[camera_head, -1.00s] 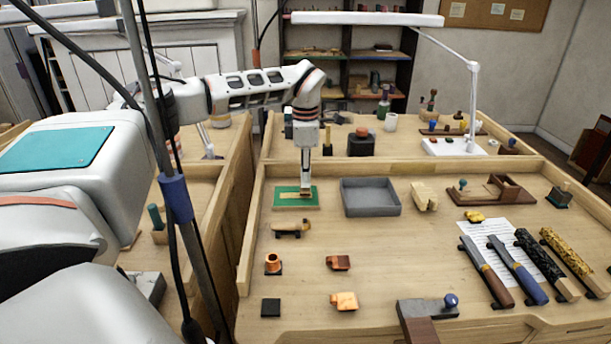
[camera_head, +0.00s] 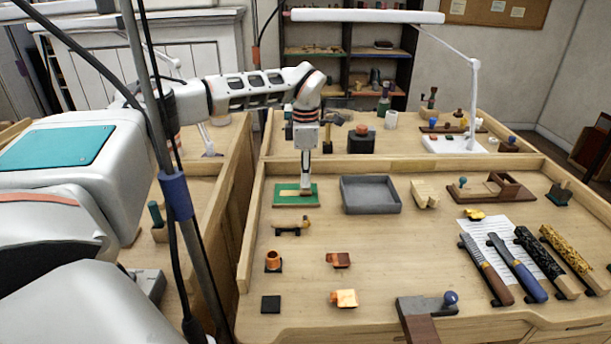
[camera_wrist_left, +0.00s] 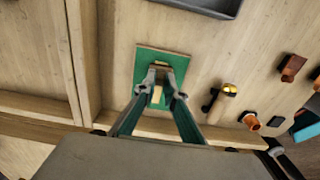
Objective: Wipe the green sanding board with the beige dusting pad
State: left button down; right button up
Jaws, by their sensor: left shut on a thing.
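The green sanding board (camera_head: 310,201) lies flat on the workbench, left of the grey tray. It also shows in the left wrist view (camera_wrist_left: 144,67). The beige dusting pad (camera_head: 287,192) is a small light strip over the board's middle; part of it shows between my fingers in the left wrist view (camera_wrist_left: 157,94). My left gripper (camera_head: 306,187) points down over the board, shut on the pad, with its fingertips (camera_wrist_left: 159,72) hiding part of it. The pad appears to be at the board's surface, but I cannot tell whether they touch. My right gripper is out of view.
The grey tray (camera_head: 371,195) stands close to the right of the board. A small dark tool (camera_head: 292,228) lies in front, with copper parts (camera_head: 273,260) nearer. The bench's raised wooden rim (camera_head: 252,220) is at the left. Clear wood lies between the small parts.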

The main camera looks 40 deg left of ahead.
pick_arm(q)
jog(key=shift+a, duration=0.1)
dwell(0.4)
jog(key=shift+s+a+f, duration=0.1)
jog(key=shift+s+a, duration=1.75)
jog(key=shift+a, duration=0.2)
jog(key=shift+d, duration=0.1)
jog(key=shift+w+d, duration=1.95)
jog(key=shift+d, duration=0.2)
jog(key=shift+s+a, duration=1.9)
jog(key=shift+a, duration=0.3)
jog(key=shift+w+d, duration=0.1)
